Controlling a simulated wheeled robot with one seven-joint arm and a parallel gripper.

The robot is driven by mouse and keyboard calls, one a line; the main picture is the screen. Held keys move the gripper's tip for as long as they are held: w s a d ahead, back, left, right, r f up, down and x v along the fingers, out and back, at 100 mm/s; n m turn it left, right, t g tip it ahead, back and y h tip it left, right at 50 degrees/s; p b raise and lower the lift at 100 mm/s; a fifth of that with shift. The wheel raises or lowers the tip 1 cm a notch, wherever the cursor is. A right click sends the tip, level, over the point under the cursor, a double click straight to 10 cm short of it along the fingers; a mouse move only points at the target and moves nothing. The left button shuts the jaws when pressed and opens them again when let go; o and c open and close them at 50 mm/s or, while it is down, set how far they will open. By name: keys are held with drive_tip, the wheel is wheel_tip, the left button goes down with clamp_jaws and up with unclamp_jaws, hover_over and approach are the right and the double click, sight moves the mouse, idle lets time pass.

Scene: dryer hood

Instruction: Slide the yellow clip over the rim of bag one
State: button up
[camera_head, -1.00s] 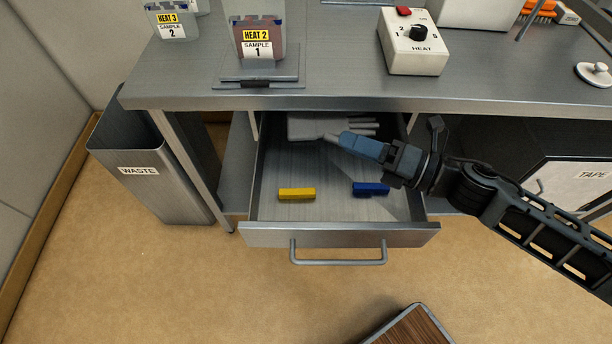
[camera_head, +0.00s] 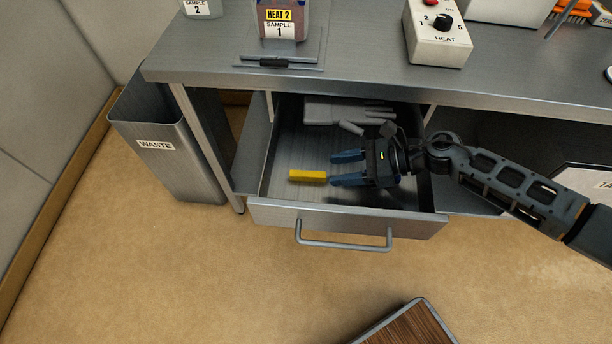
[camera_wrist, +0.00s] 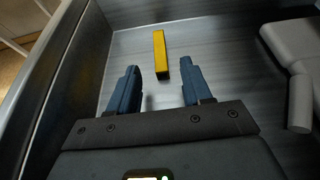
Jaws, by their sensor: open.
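The yellow clip (camera_head: 308,176) lies on the floor of the open drawer, left of my gripper in the head view. My gripper (camera_head: 332,168) is open and empty inside the drawer, its blue fingers pointing left toward the clip. In the wrist view the clip (camera_wrist: 160,54) lies just beyond the open fingertips (camera_wrist: 160,70), nearly in line with the gap. Bag one (camera_head: 281,20) stands on the bench top, labelled "HEAT 2, SAMPLE 1"; its rim is cut off by the frame's top edge. The blue clip is hidden behind my gripper.
The drawer's front wall (camera_head: 270,212) and left wall stand close by. A grey glove (camera_head: 335,110) lies at the drawer's back. The bench edge overhangs the drawer. The heater control box (camera_head: 437,35) and bag two (camera_head: 201,8) are on the bench. A waste bin (camera_head: 165,165) stands left.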

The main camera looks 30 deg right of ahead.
sight(311, 174)
drive_tip(key=p+x, duration=0.1)
drive_tip(key=x, duration=0.5)
drive_tip(key=shift+w+a+f, duration=0.1)
drive_tip(key=shift+w+a, duration=0.1)
drive_tip(key=shift+a, duration=0.15)
clamp_jaws()
